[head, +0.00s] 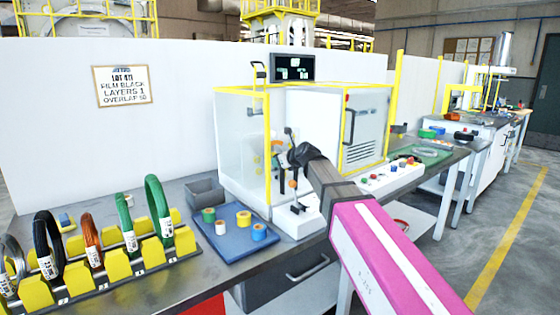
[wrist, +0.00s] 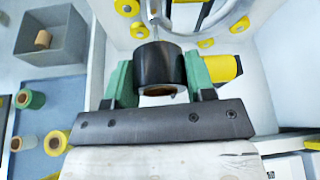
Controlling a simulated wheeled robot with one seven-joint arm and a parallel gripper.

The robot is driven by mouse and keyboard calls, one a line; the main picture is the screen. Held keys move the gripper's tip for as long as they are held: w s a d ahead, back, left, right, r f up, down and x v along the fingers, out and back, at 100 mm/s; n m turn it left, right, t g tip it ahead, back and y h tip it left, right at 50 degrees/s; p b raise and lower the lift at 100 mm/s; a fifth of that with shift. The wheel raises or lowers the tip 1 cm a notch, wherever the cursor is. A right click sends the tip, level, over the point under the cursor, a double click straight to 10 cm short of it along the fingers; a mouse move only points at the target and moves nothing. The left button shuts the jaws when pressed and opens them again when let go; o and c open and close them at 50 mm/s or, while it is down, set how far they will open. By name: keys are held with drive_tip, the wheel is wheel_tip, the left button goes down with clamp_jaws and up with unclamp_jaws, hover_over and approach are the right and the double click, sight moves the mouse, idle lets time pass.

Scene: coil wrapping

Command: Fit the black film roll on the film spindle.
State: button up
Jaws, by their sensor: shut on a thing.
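The black film roll (wrist: 160,66) is between the green fingers of my gripper (wrist: 158,78) in the wrist view. My gripper is shut on it. A thin metal rod (wrist: 152,12), seemingly the film spindle, shows just beyond the roll's far end. I cannot tell whether it enters the core. In the head view my gripper (head: 290,157) is at the open front of the wrapping machine (head: 243,150); the roll cannot be made out there.
A blue tray (head: 226,244) with several coloured rolls and a grey bin (head: 205,190) stand left of the machine. The wrist view shows a brown roll (wrist: 43,40) in the bin. A coil rack (head: 118,265) stands front left.

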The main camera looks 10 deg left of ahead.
drive_tip(key=shift+w+a, duration=0.1)
drive_tip(key=shift+a, duration=0.05)
drive_tip(key=shift+w+a, duration=1.2)
drive_tip(key=shift+a, duration=0.2)
drive_tip(key=shift+w+a, duration=1.2)
drive_tip(key=shift+a, duration=0.2)
drive_tip(key=o, duration=1)
drive_tip(key=v, duration=1.1)
drive_tip(key=shift+a, duration=0.1)
